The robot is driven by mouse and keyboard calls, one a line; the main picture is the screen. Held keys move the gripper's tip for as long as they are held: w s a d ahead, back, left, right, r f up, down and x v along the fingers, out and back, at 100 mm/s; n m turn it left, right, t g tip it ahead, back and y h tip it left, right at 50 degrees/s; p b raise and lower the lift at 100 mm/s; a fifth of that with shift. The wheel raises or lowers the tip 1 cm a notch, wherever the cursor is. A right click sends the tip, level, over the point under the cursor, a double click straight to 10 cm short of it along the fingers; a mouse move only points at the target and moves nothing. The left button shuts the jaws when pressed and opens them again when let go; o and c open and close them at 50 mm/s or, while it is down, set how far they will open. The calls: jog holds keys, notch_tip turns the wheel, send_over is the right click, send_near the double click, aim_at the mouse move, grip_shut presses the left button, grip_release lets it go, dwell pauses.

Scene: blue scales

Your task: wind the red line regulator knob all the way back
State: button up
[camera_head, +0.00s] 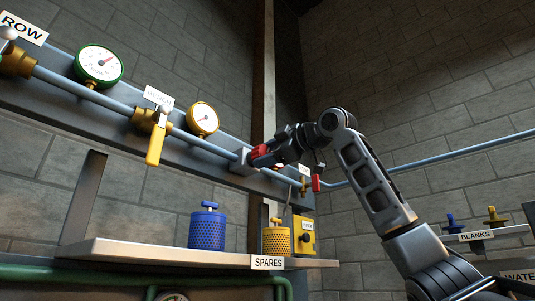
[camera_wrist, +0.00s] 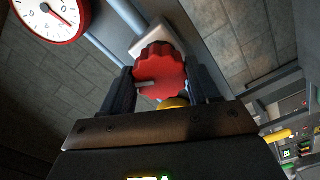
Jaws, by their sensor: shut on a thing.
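The red scalloped regulator knob (camera_wrist: 158,62) sits on a pale block on the blue pipe, with a light pointer mark on its face. My gripper (camera_wrist: 160,84) has one finger on each side of the knob and is shut on it. In the head view, the red knob (camera_head: 258,152) shows only partly, with my gripper (camera_head: 266,153) over it at the right end of the pipe panel. A red-rimmed gauge (camera_wrist: 48,12) with a red needle is cut off at the top left of the wrist view.
A red lever (camera_head: 316,184) hangs close to the right of my gripper. Yellow (camera_head: 203,119) and green (camera_head: 98,65) gauges and a yellow lever (camera_head: 155,144) are on the panel to the left. The spares shelf (camera_head: 140,250) below holds blue (camera_head: 207,230) and yellow (camera_head: 276,238) canisters.

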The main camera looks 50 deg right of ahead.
jog(key=n, duration=0.5)
jog(key=shift+w, duration=0.1)
jog(key=shift+n, duration=0.4)
jog(key=o, duration=1.1)
jog(key=shift+c, duration=0.2)
jog(key=s+b, duration=0.2)
jog(key=s, duration=0.5)
jog(key=shift+s+d, duration=0.15)
jog(key=shift+s, duration=0.25)
